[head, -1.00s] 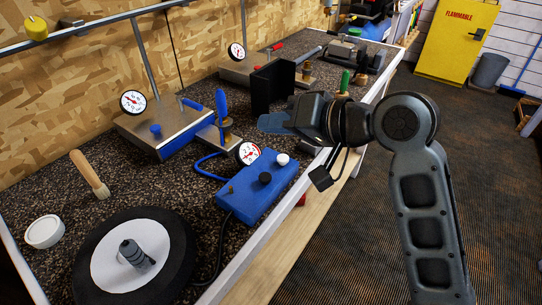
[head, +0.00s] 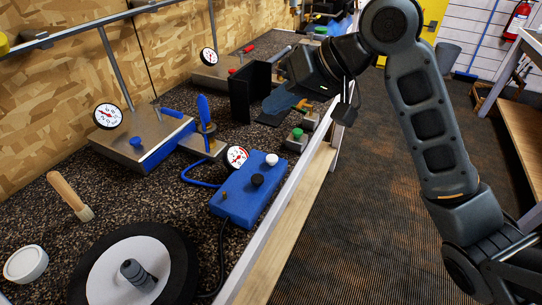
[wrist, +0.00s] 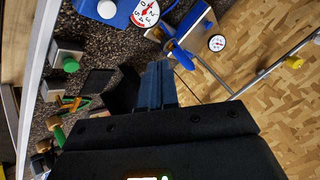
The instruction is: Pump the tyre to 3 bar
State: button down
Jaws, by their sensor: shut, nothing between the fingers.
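The tyre (head: 182,268) lies flat at the front left of the bench in the head view, a black ring around a white disc. A dark cylindrical fitting (head: 137,274) stands at its centre. The blue pump box (head: 230,205) has a white knob, a black knob and a round gauge (head: 237,157). The gauge also shows in the wrist view (wrist: 145,13); I cannot read its value surely. A black hose runs from the box towards the tyre. My gripper (head: 268,107) is shut and empty, above the bench beyond the box. Its blue fingers show in the wrist view (wrist: 157,67).
A metal box with a gauge (head: 108,116) stands at the back left. A black upright holder (head: 240,94) is beside my gripper. A green-knobbed block (head: 297,136) sits near the bench edge. A brush (head: 68,193) and white tub (head: 25,264) lie left. The aisle floor is clear.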

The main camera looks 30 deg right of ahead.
jog(key=shift+f, duration=0.1)
jog(key=b, duration=0.7)
send_over(277, 158)
notch_tip(277, 158, down, 7)
jog(key=shift+f, duration=0.8)
jog(key=shift+f+b, duration=0.1)
jog(key=shift+b, duration=0.2)
dwell(0.8)
jog(key=shift+f, duration=0.3)
